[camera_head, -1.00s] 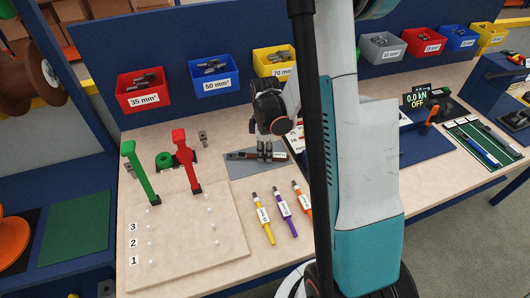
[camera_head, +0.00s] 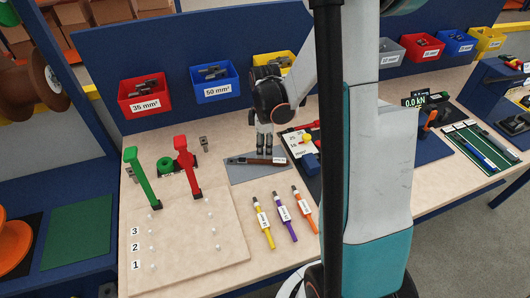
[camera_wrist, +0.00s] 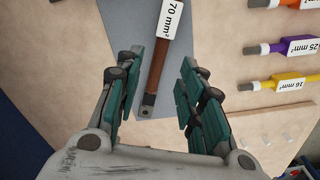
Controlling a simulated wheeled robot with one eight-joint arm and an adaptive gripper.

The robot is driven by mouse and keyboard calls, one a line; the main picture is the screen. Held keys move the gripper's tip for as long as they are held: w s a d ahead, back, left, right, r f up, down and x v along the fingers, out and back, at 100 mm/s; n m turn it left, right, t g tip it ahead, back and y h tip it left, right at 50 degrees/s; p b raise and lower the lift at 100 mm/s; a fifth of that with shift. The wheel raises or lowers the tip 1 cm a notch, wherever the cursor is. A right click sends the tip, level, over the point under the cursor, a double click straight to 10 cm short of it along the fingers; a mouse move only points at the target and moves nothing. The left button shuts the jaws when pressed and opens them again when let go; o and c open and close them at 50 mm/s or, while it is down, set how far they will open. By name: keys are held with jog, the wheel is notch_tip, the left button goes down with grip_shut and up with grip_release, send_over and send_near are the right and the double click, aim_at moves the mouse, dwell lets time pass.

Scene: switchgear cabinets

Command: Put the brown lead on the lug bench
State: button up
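The brown lead (camera_head: 262,160), tagged 70 mm², lies on a flat grey mat (camera_head: 245,177) on the wooden bench in front of the lug bins. In the wrist view the brown lead (camera_wrist: 175,52) runs up the picture, its dark grey tip pointing down toward my palm. My gripper (camera_head: 264,150) points down just above the lead in the head view. In the wrist view my gripper (camera_wrist: 158,85) has its fingers well apart, one on each side of the lead, with clear gaps and nothing held. The lead's far end is cut off in the wrist view.
Yellow (camera_head: 262,222), purple (camera_head: 284,216) and orange (camera_head: 304,208) leads lie in front of the mat. A board with green (camera_head: 140,176) and red (camera_head: 187,168) levers stands left. Red (camera_head: 145,94) and blue (camera_head: 214,86) bins hang behind. My arm hides part of the bench.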

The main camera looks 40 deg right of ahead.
aim_at(265, 160)
notch_tip(265, 160, up, 6)
jog(key=p, duration=0.1)
jog(key=shift+r, duration=0.25)
